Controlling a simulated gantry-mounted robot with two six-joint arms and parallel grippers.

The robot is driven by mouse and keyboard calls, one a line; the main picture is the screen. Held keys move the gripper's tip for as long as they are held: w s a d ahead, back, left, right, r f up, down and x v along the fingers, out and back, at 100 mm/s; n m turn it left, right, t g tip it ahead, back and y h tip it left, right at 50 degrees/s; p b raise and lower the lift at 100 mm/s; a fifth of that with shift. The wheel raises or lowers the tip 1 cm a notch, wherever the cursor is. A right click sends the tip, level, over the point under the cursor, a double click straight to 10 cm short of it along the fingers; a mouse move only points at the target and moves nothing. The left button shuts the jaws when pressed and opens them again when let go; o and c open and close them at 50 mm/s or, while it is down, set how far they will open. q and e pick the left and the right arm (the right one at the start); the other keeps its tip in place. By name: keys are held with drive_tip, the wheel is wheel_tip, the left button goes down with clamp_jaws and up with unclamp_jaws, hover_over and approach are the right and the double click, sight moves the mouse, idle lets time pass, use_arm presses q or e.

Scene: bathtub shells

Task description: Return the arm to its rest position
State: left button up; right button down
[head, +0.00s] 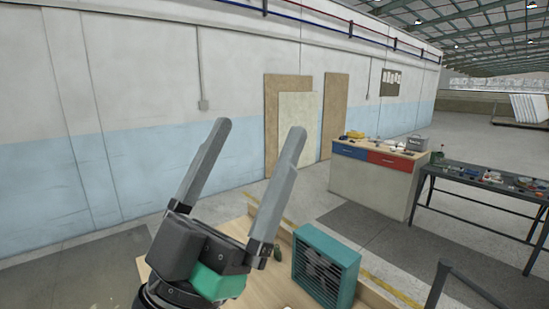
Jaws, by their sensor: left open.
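My left gripper (248,142) stands in the middle of the head view with its two grey fingers pointing up and spread apart. Nothing is between the fingers. Its dark wrist with a green block is in front of a light wooden surface (240,228) and hides part of it. My right gripper is not in the picture.
A teal fan-like box (325,265) stands on the wooden surface, right of my left gripper. Farther off are a cabinet (365,185) with blue and red drawers and a dark table (480,192) with several small items.

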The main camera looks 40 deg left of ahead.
use_arm(q)
drive_tip(key=d+m+h, duration=0.1)
drive_tip(key=d+h, duration=0.1)
drive_tip(key=d+m+h, duration=0.1)
drive_tip(key=h, duration=0.2)
drive_tip(key=shift+s+d+f+g, duration=0.1)
drive_tip(key=shift+d+g, duration=0.2)
drive_tip(key=shift+d, duration=0.05)
wheel_tip(320, 180, up, 20)
drive_tip(key=p, duration=2)
